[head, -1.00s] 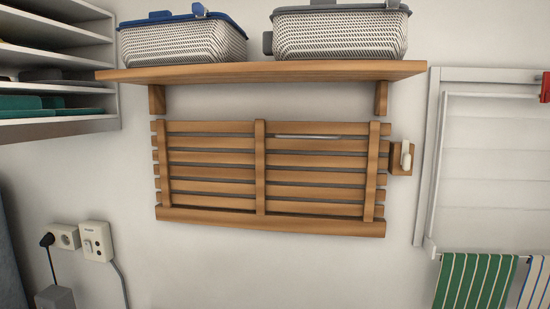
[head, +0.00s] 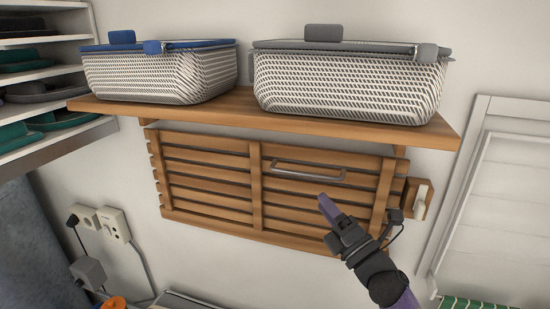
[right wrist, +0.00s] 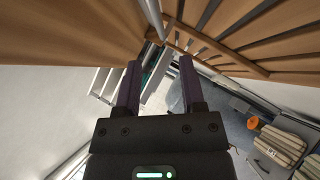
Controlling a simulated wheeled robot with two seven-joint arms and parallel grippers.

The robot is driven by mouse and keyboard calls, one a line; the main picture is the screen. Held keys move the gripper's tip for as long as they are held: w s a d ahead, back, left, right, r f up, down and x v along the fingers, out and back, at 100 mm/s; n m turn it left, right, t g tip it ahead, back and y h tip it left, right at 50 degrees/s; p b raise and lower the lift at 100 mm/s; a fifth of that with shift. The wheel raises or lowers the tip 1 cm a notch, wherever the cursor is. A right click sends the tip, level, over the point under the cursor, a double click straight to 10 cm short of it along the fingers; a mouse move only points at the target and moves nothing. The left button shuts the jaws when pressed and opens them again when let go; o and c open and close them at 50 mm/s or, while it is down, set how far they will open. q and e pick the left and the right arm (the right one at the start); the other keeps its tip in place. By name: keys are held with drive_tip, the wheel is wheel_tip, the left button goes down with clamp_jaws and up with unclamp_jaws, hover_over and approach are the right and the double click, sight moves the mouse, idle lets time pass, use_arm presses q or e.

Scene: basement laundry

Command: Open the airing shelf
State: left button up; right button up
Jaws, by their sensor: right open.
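The airing shelf (head: 210,188) is a slatted wooden panel folded up against the wall under a fixed wooden shelf. A grey metal bar handle (head: 308,172) sits near its top, right of the middle. A wooden block with a pale lever (head: 420,202) is at its right edge. My right gripper (head: 327,206) is in front of the panel, below the handle, open and empty. In the right wrist view my right gripper (right wrist: 158,78) has its fingers apart, the slats (right wrist: 240,35) above right and a grey bar beyond the tips. My left gripper is out of view.
The fixed wooden shelf (head: 290,124) above holds a blue-lidded basket (head: 160,75) and a grey-lidded basket (head: 345,85). Wall sockets (head: 100,222) are at lower left. A white rack (head: 500,200) hangs at right. A shelving unit (head: 60,147) stands at upper left.

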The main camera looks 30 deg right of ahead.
sight(299, 173)
drive_tip(key=p+x, duration=0.2)
drive_tip(key=x, duration=0.6)
drive_tip(key=shift+w+r, duration=0.2)
drive_tip(key=shift+w, duration=0.5)
clamp_jaws()
idle(0.6)
